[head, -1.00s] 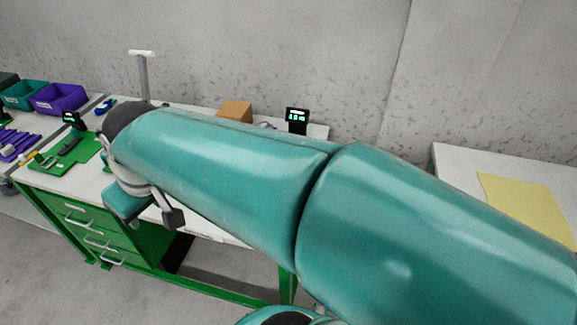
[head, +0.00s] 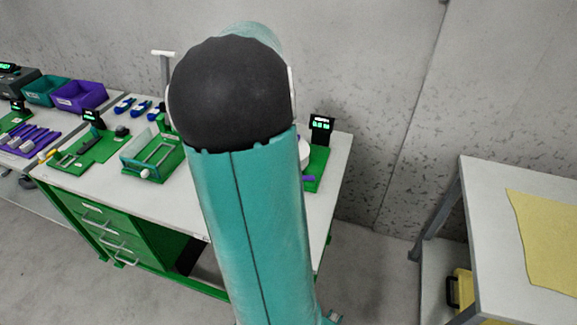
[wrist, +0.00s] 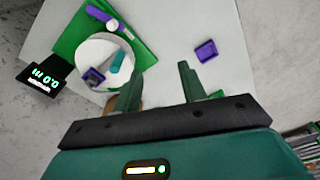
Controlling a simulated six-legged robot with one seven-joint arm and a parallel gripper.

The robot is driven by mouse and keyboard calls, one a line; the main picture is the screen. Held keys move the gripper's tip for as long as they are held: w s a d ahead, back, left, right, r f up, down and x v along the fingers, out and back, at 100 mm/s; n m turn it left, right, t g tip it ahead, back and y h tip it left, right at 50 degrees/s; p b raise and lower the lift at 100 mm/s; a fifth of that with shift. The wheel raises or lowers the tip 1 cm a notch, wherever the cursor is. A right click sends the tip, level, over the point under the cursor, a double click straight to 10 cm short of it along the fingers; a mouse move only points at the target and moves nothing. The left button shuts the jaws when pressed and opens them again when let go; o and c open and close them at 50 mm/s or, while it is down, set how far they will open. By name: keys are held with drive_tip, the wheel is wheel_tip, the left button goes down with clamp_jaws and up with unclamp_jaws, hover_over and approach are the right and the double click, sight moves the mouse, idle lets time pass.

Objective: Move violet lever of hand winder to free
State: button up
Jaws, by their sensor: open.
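The hand winder shows in the wrist view as a white round drum (wrist: 92,52) on a green base plate (wrist: 142,50). A violet lever (wrist: 101,18) lies at the plate's far edge, beside the drum, with a small pale round piece on it. In the head view my arm hides most of the winder; a strip of its drum (head: 304,153) and a violet part (head: 308,178) show at the arm's right. My gripper (wrist: 159,86) is open and empty, with its fingers spread above the table, apart from the lever. The head view does not show the fingers.
A black display (wrist: 42,77) reading 0.0 m stands beside the winder. A small violet block (wrist: 206,50) lies on bare table to the right. In the head view, a green tray (head: 130,165) and violet bin (head: 80,97) are left; another table (head: 490,220) stands right.

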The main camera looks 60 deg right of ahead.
drive_tip(key=s+d+f+g, duration=0.1)
drive_tip(key=s+d+f, duration=0.3)
drive_tip(key=s+d, duration=0.3)
drive_tip(key=f, duration=0.4)
drive_tip(key=w+f, duration=0.1)
drive_tip(key=f, duration=0.4)
drive_tip(key=d+f, duration=0.1)
drive_tip(key=f, duration=0.3)
drive_tip(key=shift+w+d+f, duration=0.1)
drive_tip(key=shift+w+f, duration=0.05)
drive_tip(key=shift+w, duration=0.05)
clamp_jaws()
